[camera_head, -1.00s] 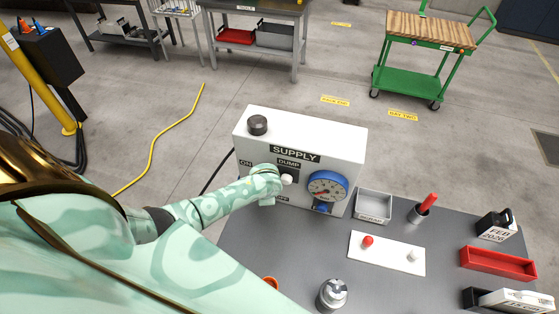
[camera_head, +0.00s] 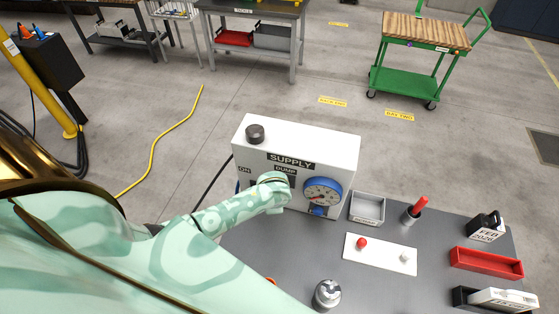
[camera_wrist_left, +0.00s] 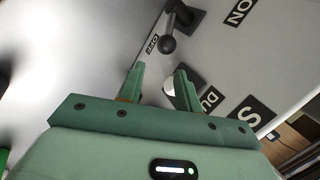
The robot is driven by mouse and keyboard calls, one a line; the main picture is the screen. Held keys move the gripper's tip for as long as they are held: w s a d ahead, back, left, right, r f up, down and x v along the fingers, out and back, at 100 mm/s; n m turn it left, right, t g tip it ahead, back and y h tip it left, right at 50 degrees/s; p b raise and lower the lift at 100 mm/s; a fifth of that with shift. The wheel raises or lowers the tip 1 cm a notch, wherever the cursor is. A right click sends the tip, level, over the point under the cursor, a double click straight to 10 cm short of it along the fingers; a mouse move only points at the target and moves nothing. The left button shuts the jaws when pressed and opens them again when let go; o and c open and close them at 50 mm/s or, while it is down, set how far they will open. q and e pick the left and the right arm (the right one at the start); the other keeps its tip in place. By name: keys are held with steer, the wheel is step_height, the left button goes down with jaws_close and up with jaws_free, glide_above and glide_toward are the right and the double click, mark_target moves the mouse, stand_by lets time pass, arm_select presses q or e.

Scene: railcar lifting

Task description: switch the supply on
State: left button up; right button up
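The white supply box (camera_head: 340,150) stands at the back of the grey bench, with SUPPLY, DUMP and ON labels on its front. My left gripper (camera_head: 284,190) is in front of it, below the DUMP label, and hides part of the panel. In the left wrist view, my left gripper (camera_wrist_left: 158,84) is open, with a gap between its fingers. A black lever with a ball knob (camera_wrist_left: 168,45) is ahead of the fingertips, beside the OFF label and away from the ON label (camera_wrist_left: 240,11). A white knob (camera_wrist_left: 170,86) shows near the right finger. My right gripper is not in view.
A grey tray (camera_head: 367,207), a white plate with a red and a white knob (camera_head: 380,256), a red tray (camera_head: 486,263) and a metal canister (camera_head: 327,294) are on the bench.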

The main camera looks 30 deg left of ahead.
arm_select(q)
steer(key=s+d+r, duration=0.2)
steer(key=d+r, duration=0.2)
steer(key=r, duration=0.2)
stand_by(0.5)
stand_by(0.3)
